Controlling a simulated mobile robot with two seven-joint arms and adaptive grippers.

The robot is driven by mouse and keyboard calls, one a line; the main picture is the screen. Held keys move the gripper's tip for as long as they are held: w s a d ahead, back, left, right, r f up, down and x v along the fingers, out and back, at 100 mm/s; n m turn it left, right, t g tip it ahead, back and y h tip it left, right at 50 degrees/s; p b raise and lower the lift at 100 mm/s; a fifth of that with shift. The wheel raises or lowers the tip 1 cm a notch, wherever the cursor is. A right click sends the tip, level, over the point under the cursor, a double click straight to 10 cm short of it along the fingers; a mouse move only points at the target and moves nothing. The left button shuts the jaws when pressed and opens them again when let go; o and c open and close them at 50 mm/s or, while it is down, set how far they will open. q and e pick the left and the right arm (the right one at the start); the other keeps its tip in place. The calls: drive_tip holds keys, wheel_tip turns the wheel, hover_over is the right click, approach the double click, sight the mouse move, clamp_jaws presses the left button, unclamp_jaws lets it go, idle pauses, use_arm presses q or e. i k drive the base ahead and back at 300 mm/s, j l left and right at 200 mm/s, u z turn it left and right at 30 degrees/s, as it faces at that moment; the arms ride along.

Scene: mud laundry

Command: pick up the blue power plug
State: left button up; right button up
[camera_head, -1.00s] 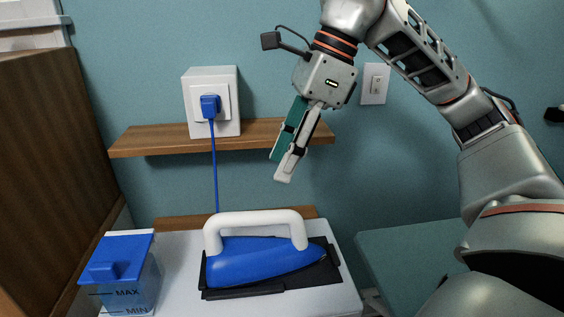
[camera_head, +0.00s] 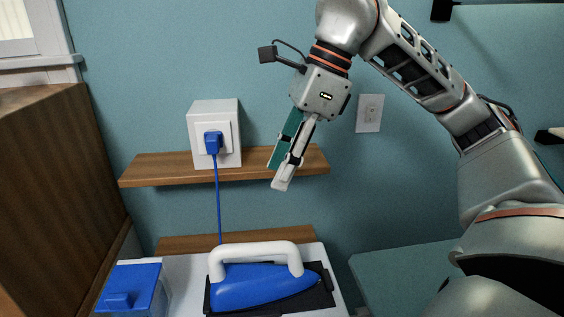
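The blue power plug (camera_head: 213,141) sits in the socket of a white outlet box (camera_head: 230,110) that stands on the wooden wall shelf (camera_head: 150,168). Its blue cord (camera_head: 218,205) hangs straight down past the shelf toward the iron. My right gripper (camera_head: 277,178) is in front of the shelf, to the right of the plug and a little lower, apart from it and pointing down. Its fingers show almost edge-on, one green and one white, so their opening is hard to judge. Nothing is seen between them. My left gripper is not in view.
The blue iron (camera_head: 262,288) with a white handle rests on a black stand on the white surface below. A blue-lidded container (camera_head: 140,285) is at its left. A wooden cabinet (camera_head: 55,190) fills the left side. A wall switch (camera_head: 370,113) is right of my gripper.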

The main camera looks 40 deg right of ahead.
sight(214, 141)
drive_tip(key=k, duration=1)
